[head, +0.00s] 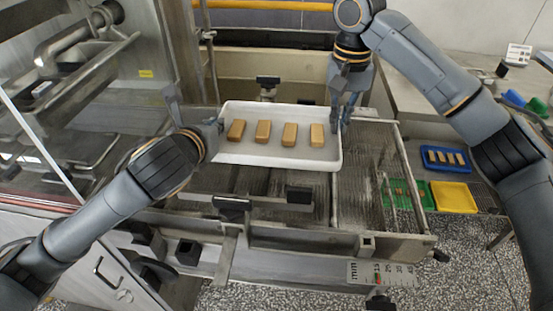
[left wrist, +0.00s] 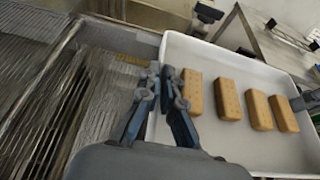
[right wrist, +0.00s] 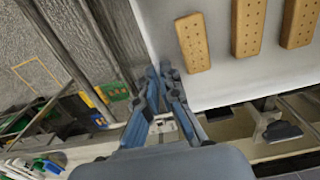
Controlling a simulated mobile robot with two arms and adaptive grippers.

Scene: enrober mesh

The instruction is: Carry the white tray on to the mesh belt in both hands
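The white tray (head: 235,152) carries several brown biscuit bars in a row and looks level over the machine frame. My left gripper (head: 217,126) is at the tray's left end, its fingers closed about the rim; the left wrist view shows the fingers (left wrist: 168,75) there. My right gripper (head: 341,118) is at the right end; its fingers (right wrist: 162,78) close on the rim in the right wrist view. The mesh belt (head: 372,185) shows to the right of and below the tray. Whether the tray's underside touches anything is hidden.
A steel enclosure (head: 80,90) stands at the left. At the right are a blue tray of bars (head: 446,170), a green tray (head: 416,205) and a yellow tray (head: 454,197). A scale plate (head: 380,273) is on the front rail. Dark blocks stand around the frame.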

